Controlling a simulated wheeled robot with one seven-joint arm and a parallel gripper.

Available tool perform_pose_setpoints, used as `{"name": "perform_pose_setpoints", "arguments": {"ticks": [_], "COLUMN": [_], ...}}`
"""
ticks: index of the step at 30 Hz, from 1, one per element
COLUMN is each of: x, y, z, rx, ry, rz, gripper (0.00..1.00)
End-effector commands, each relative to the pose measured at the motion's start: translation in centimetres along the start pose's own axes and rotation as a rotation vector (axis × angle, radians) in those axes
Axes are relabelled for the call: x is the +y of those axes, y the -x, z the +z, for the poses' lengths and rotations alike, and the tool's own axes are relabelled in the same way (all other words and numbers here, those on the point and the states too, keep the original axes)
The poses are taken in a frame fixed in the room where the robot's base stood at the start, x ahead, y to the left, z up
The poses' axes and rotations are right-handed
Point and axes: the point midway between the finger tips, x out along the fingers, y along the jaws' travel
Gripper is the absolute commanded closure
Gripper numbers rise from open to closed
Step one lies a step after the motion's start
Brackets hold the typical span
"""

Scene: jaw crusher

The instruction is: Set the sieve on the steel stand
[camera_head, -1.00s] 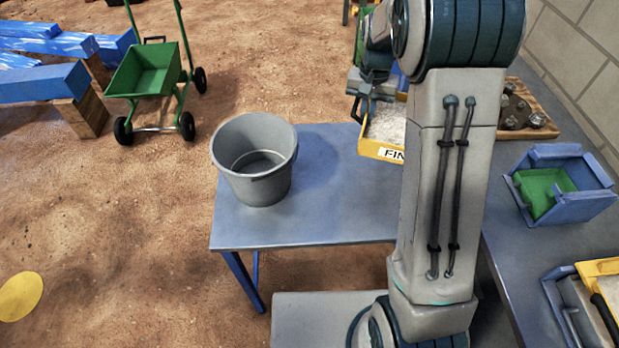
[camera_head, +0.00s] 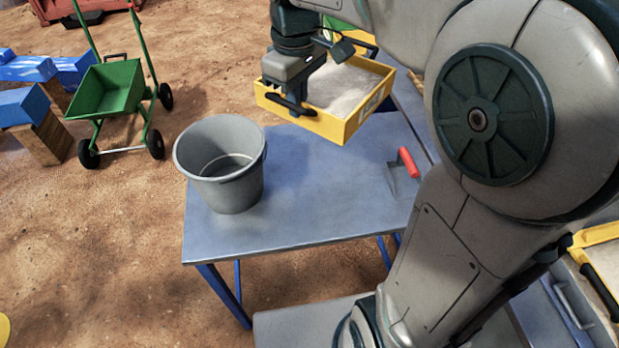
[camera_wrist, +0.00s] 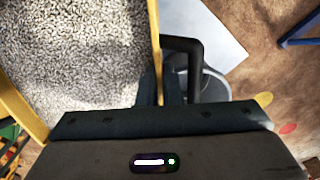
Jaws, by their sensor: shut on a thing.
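The sieve, a yellow square frame (camera_head: 322,122) with a pale grey, grainy inside, is in the upper middle of the head view, at the far side of the grey table. My gripper (camera_head: 294,101) is shut on the black handle at its left side. The sieve appears lifted above the tabletop, though the gap is hard to judge. In the wrist view the sieve's grainy inside (camera_wrist: 85,60) fills the left, with its yellow wall and black handle (camera_wrist: 190,48) beside my fingers. I cannot tell which surface is the steel stand.
A grey bucket (camera_head: 222,180) stands on the grey-topped table (camera_head: 310,215) with blue legs. A red-handled tool (camera_head: 407,165) lies at its right. Another yellow frame (camera_head: 600,235) is at the right edge. A green cart (camera_head: 112,90) stands on the ground at left. The tabletop's front middle is clear.

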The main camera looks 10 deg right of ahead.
Motion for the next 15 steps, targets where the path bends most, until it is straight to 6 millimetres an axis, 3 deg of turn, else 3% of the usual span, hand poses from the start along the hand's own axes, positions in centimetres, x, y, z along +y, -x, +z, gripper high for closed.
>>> {"name": "perform_pose_setpoints", "arguments": {"ticks": [5, 15], "x": [-0.3, -0.3], "y": [-2.4, -10.4], "z": [0.2, 0.2], "rx": [-0.004, -0.004], "ry": [0.016, 0.013], "rz": [0.001, -0.001], "gripper": [1.00, 1.00]}}
